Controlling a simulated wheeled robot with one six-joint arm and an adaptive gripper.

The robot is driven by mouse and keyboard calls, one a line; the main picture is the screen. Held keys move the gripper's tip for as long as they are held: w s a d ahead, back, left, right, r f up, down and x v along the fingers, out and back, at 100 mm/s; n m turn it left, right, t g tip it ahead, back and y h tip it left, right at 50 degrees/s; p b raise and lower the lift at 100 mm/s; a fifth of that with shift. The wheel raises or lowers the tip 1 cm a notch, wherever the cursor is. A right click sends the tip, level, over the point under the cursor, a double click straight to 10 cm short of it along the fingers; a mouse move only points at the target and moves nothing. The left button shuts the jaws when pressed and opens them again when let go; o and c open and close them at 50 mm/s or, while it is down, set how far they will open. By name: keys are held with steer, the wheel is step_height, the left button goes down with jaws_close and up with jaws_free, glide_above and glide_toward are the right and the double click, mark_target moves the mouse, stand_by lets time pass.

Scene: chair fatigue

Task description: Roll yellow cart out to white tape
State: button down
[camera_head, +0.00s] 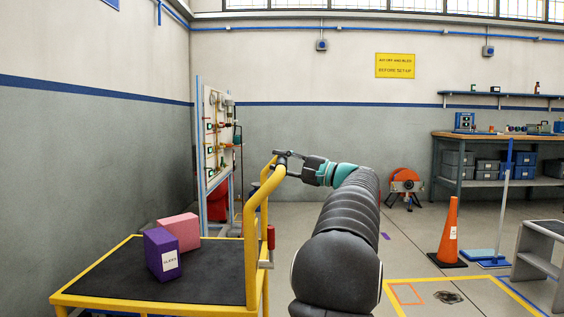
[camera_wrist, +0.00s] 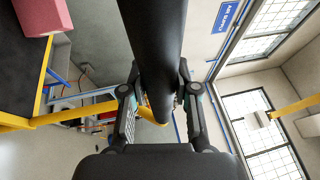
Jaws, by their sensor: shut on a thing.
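The yellow cart (camera_head: 251,235) stands at the lower left of the head view, with a dark deck and a yellow push handle at its right end. A purple box (camera_head: 162,254) and a pink box (camera_head: 180,231) rest on the deck. My gripper (camera_head: 284,160) is at the top of the handle, shut on its dark bar. In the wrist view the thick black bar (camera_wrist: 154,45) passes between the two fingers of my gripper (camera_wrist: 160,92). The cart's yellow frame (camera_wrist: 85,112) and the pink box show at left there. I cannot make out white tape clearly.
An orange cone (camera_head: 450,235), a blue stand (camera_head: 490,258) and a grey step unit (camera_head: 540,255) stand at right. Yellow floor tape (camera_head: 440,280) surrounds a dark floor patch. An orange reel (camera_head: 404,187) and a panel rack (camera_head: 214,140) stand farther back.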

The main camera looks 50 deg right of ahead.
steer(key=c, duration=0.8)
jaws_free()
steer(key=shift+c, duration=0.2)
steer(key=v, duration=1.2)
